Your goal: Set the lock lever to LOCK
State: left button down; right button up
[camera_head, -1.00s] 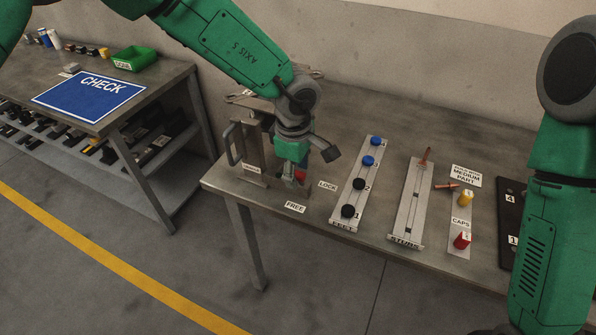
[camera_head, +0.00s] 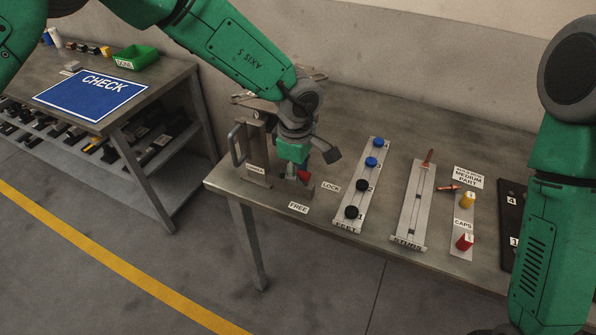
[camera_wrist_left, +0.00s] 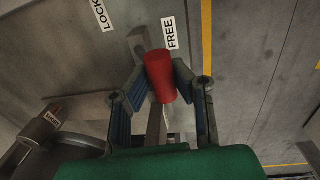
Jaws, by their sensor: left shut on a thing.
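The lock lever has a red cylindrical grip (camera_wrist_left: 160,76), which also shows in the head view (camera_head: 304,176) just under my left gripper. My left gripper (camera_head: 297,178) reaches down over the front left part of the bench. In the wrist view its two blue-padded fingers (camera_wrist_left: 161,85) flank the red grip and are shut on it. The FREE label (camera_head: 299,207) lies in front of the lever and the LOCK label (camera_head: 331,187) to its right. In the wrist view the grip's end is close to the FREE label (camera_wrist_left: 170,33). The lever's pivot is mostly hidden. My right gripper is out of view.
A metal fixture with an upright handle (camera_head: 236,146) stands left of my gripper. The feet rack (camera_head: 345,201), studs rack (camera_head: 411,208) and caps strip (camera_head: 460,238) stand to the right. The CHECK table (camera_head: 140,96) is at the left, across a gap.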

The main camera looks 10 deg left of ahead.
pick_arm(q)
jog(key=shift+w+d+r+g+p, duration=0.25)
jog(key=shift+g+p, duration=0.45)
jog(key=shift+p, duration=0.35)
jog(key=shift+w+d, duration=0.2)
jog(key=shift+w, duration=0.2)
jog(key=shift+w+d, duration=0.2)
jog(key=shift+w, duration=0.35)
jog(key=shift+w+d, duration=0.15)
jog(key=shift+w, duration=0.35)
jog(key=shift+w+r, duration=0.2)
jog(key=shift+w, duration=0.2)
jog(key=shift+w+d+r, duration=0.1)
jog(key=shift+w+d, duration=0.05)
jog(key=shift+w, duration=0.1)
jog(key=c, duration=1.3)
grip_release()
jog(key=shift+c, duration=0.2)
notch_tip(320, 180, up, 12)
jog(key=shift+w+d+y, duration=0.25)
jog(key=shift+d+y, duration=0.05)
jog(key=shift+d, duration=0.15)
